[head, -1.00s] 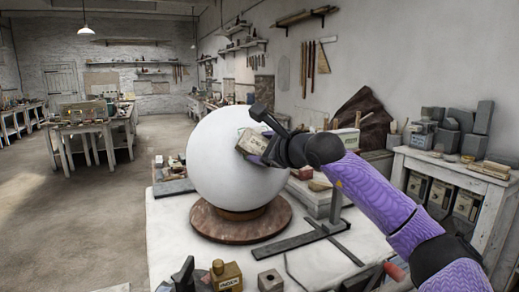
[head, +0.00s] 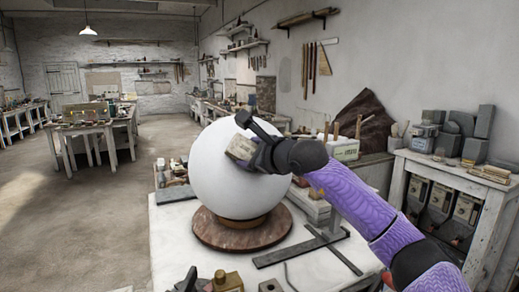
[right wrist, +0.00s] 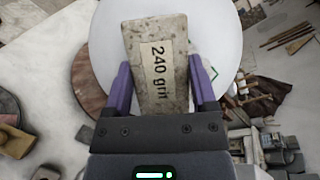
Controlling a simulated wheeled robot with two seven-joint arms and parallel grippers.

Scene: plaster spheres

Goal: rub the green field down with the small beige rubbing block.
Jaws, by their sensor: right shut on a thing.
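The large white plaster sphere (head: 225,190) rests on a round brown base on the white table. My right gripper (head: 256,155) is shut on the small beige rubbing block (head: 241,146), at the sphere's upper right front. In the right wrist view the block (right wrist: 158,85), labelled "240 grit", sits between the purple fingers in front of the sphere (right wrist: 215,35). I cannot tell whether it touches the surface. A short green line of the green field (right wrist: 214,74) shows just right of the block; the rest is hidden. My left gripper is not in view.
The brown base (head: 240,235) stands on the white table (head: 175,235). A dark metal square (head: 290,250) lies at its front right. Boxes and tools crowd the right rear.

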